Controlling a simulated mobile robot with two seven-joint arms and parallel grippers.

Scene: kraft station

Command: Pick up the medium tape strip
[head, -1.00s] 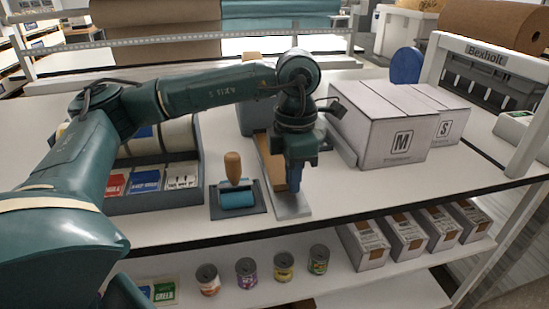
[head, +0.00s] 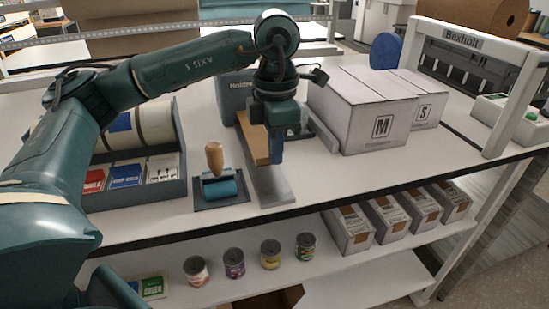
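The brown tape strip (head: 252,139) shows in the head view at the middle of the bench, above a grey metal plate (head: 272,192) in front of the grey tape dispenser (head: 238,86). I take it as the medium strip. My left gripper (head: 277,156) points down at the strip's near right end, its fingertip level with that end. The strip keeps its place at the finger as the gripper moves, so the gripper appears shut on it. The second finger is hidden. My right gripper is not in view.
A wooden-handled blue roller (head: 218,184) stands left of the plate, beside a grey tray (head: 137,192) of labels. White boxes marked M (head: 358,120) and S (head: 428,108) stand to the right. The bench front at right is clear. Several cans and cartons fill the lower shelf.

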